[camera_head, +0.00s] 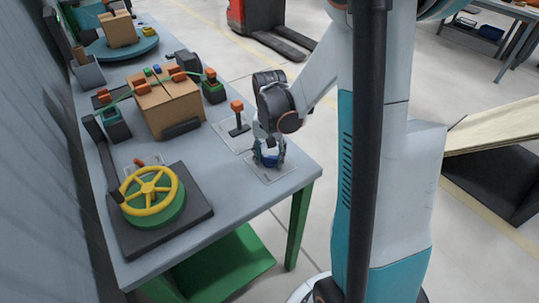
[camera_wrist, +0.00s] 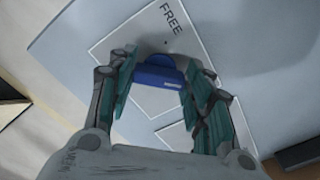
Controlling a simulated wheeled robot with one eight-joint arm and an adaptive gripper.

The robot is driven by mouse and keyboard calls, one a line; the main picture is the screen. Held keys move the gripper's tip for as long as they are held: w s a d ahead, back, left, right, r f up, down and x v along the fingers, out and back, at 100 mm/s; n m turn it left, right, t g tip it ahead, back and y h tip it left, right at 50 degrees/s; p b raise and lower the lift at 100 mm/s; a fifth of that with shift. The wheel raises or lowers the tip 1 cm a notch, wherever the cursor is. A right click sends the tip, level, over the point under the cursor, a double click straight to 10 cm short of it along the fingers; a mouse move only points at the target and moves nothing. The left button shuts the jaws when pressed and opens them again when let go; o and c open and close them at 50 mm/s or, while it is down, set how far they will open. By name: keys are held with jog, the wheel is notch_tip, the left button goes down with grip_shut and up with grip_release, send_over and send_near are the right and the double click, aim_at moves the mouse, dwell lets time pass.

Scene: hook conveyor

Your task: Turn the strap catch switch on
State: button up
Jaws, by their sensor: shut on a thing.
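A blue knob (camera_head: 269,161) stands on a pale outlined plate (camera_head: 284,175) at the near right corner of the workbench. In the wrist view the same blue knob (camera_wrist: 158,77) sits between my fingers, with the word FREE on the plate (camera_wrist: 150,35) beyond it. I cannot tell for sure that this knob is the strap catch switch. My gripper (camera_head: 268,153) points down over the plate, shut on the knob. In the wrist view the teal finger pads of my gripper (camera_wrist: 160,66) are on both sides of it. The fingers hide parts of the knob's sides.
An orange-topped lever (camera_head: 238,112) stands just behind the plate. A cardboard box (camera_head: 172,104) with a green strap is farther back. A yellow handwheel (camera_head: 150,190) stands at the near left. The green-legged bench (camera_head: 225,205) has bare surface between wheel and plate.

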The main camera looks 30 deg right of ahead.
aim_at(269, 158)
jog(key=o, duration=1)
jog(key=shift+o, duration=0.2)
jog(key=shift+r, duration=0.1)
notch_tip(269, 158, up, 12)
jog(key=a+r+n+t, duration=0.2)
jog(key=a+r+n, duration=0.25)
jog(key=a, duration=0.55)
jog(key=s+a+n+t, duration=0.2)
jog(key=s, duration=0.4)
jog(key=s+a+r+n+t, duration=0.1)
jog(key=s+n+t, duration=0.1)
jog(key=s, duration=0.4)
jog(key=shift+s+a+r+t, duration=0.2)
jog(key=shift+s+a+t, duration=0.2)
jog(key=shift+t, duration=0.2)
